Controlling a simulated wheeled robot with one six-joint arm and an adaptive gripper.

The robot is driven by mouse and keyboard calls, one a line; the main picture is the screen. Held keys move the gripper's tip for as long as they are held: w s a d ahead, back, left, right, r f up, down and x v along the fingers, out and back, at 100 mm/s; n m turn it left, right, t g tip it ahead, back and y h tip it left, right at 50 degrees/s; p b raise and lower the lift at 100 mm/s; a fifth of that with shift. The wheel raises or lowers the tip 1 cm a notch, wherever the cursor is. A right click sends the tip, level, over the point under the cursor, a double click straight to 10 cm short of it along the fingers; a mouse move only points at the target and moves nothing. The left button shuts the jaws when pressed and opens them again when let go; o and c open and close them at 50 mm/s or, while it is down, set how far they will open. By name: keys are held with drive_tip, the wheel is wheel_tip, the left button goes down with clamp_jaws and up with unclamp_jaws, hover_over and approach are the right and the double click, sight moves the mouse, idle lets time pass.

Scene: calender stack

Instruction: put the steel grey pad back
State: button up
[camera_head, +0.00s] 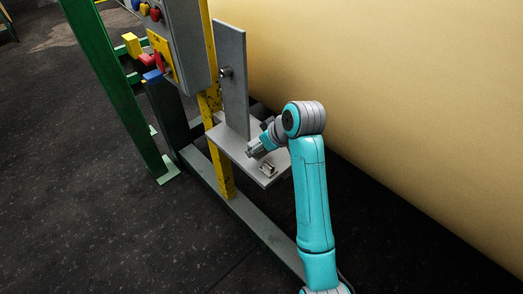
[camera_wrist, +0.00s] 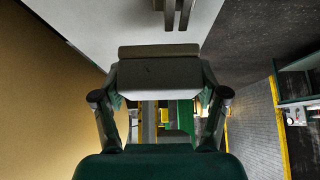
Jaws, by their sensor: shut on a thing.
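The steel grey pad (camera_wrist: 160,78) is a plain grey block with a raised lip on its far edge, between my fingers in the wrist view. My gripper (camera_wrist: 159,92) is shut on it, one finger at each side. In the head view my gripper (camera_head: 257,151) is over the right part of a light grey shelf plate (camera_head: 226,144), pointing left. The pad is too small there to make out clearly. The shelf also shows at the top of the wrist view (camera_wrist: 105,20). I cannot tell whether the pad touches it.
A tall grey plate (camera_head: 231,75) with a knob stands upright on the shelf. A small metal fitting (camera_head: 268,170) sits near the shelf's front edge. A yellow post (camera_head: 222,168) and a control box (camera_head: 187,45) are to the left. A large cream roll (camera_head: 400,90) is behind.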

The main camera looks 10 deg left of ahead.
sight(261, 153)
drive_tip(key=shift+f, duration=1.25)
drive_tip(key=shift+f, duration=0.55)
drive_tip(key=o, duration=1.3)
drive_tip(key=shift+r, duration=0.1)
drive_tip(key=v, duration=1.2)
drive_tip(key=shift+a+r, duration=0.1)
drive_tip(key=shift+r, duration=0.3)
